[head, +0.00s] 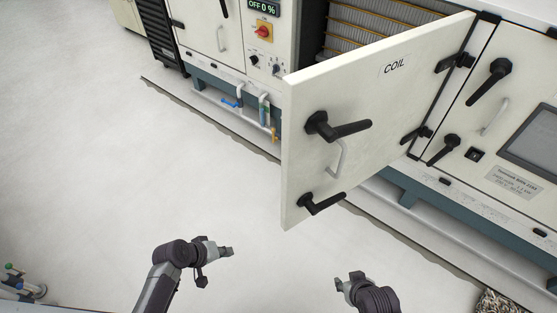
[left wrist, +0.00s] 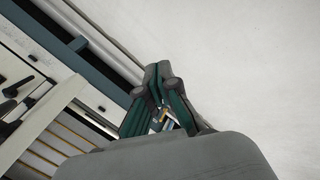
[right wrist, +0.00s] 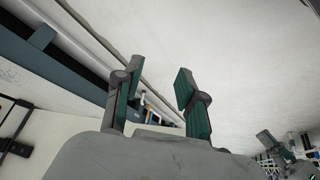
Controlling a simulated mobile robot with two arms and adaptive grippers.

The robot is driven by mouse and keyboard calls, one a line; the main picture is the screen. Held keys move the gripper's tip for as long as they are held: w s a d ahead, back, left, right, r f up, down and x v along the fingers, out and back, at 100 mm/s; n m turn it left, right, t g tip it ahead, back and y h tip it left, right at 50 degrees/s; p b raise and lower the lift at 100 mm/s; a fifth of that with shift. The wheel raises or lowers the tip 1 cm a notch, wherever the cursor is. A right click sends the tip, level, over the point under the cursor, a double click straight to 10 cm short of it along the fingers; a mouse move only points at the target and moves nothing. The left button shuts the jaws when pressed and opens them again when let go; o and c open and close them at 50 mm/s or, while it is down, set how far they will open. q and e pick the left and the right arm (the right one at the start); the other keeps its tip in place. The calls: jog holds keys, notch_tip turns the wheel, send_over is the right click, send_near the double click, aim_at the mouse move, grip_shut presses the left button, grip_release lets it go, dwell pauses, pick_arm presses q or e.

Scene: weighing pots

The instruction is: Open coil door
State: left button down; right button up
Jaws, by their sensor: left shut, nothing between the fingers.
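The coil door (head: 345,105) is a cream panel labelled COIL, hinged at its right edge. It stands swung out wide from the cabinet, showing the ribbed coil (head: 370,38) behind it. Two black lever handles (head: 338,127) (head: 322,203) and a pale grab handle (head: 341,158) are on its face. My left gripper (head: 228,252) is shut and empty, below and left of the door, apart from it. Its fingers (left wrist: 160,95) are together in the left wrist view. My right gripper (head: 345,283) is below the door, apart from it. Its fingers (right wrist: 158,95) are spread with nothing between them.
A control panel with a red switch (head: 263,31) is left of the opening. Pipes and valves (head: 262,108) run low along the cabinet. A panel with a screen (head: 534,141) is at right. A mop-like bundle (head: 497,302) lies bottom right.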

pick_arm(q)
jog(key=w+d+r+n+t+h+b, duration=0.25)
jog(key=w+r+h+b, duration=0.2)
jog(key=w+r, duration=0.65)
notch_tip(320, 180, up, 19)
jog(key=d+m+h+b, duration=0.2)
jog(key=h, duration=0.5)
jog(key=d+b, duration=0.1)
jog(key=d, duration=1)
jog(key=shift+w+d+r+b, duration=0.2)
jog(key=shift+w+d+b, duration=0.1)
jog(key=shift+w, duration=0.1)
pick_arm(e)
jog(key=w+a+r+t+y, duration=0.1)
jog(key=w+r+t, duration=0.3)
jog(key=r, duration=0.8)
jog(key=w+a+r+t+y, duration=0.1)
jog(key=w+r+t, duration=0.3)
jog(key=r, duration=0.8)
jog(key=shift+w+a+r+t, duration=0.15)
jog(key=shift+w+a+t, duration=0.25)
jog(key=shift+a, duration=0.3)
